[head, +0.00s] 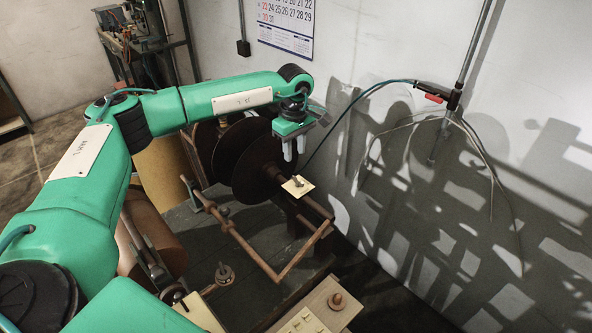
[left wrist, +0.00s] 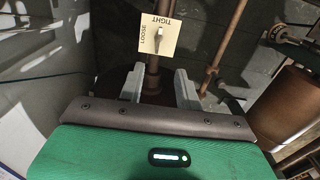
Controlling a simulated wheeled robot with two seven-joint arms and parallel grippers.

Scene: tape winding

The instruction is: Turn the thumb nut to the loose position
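The thumb nut (head: 297,181) sits on a small cream plate (head: 303,188) at the end of the dark spindle. In the left wrist view the cream plate (left wrist: 146,49) has TIGHT along its top edge and a word that looks like LOOSE at its left. The thumb nut (left wrist: 159,36) is a small pale piece at its middle, turned roughly toward TIGHT. My left gripper (head: 294,148) points down above the plate, apart from it. In the left wrist view its two fingers (left wrist: 157,82) are spread with nothing between them. My right gripper is not in view.
A large dark reel (head: 246,158) stands just behind the spindle. A brown bent bar frame (head: 262,262) juts out in front. A board with a wooden knob (head: 337,300) lies at the lower right. The wall with a hanging cable is at the right.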

